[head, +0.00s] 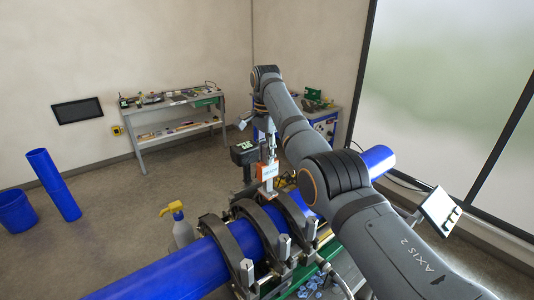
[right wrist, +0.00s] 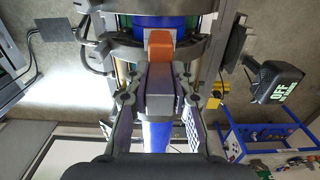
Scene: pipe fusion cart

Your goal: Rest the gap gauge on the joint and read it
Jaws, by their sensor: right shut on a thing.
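In the head view my right gripper (head: 269,158) points down over the blue pipe (head: 185,268) at the clamps. It is shut on the gap gauge (head: 268,172), a small block with orange and pale parts. In the right wrist view the gauge's orange end (right wrist: 160,43) sticks out past the fingers (right wrist: 160,85), over the blue pipe (right wrist: 165,21). The joint is largely hidden behind the gauge and clamps, and I cannot tell whether the gauge touches it. No reading can be made out. My left gripper is not in view.
Dark ring clamps (head: 222,240) hold the pipe on the cart. A dark display box (head: 243,153) stands close beside the gripper; its green digits show in the right wrist view (right wrist: 284,90). A yellow-topped spray bottle (head: 181,228) stands left of the clamps. A tilted screen (head: 438,209) stands at right.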

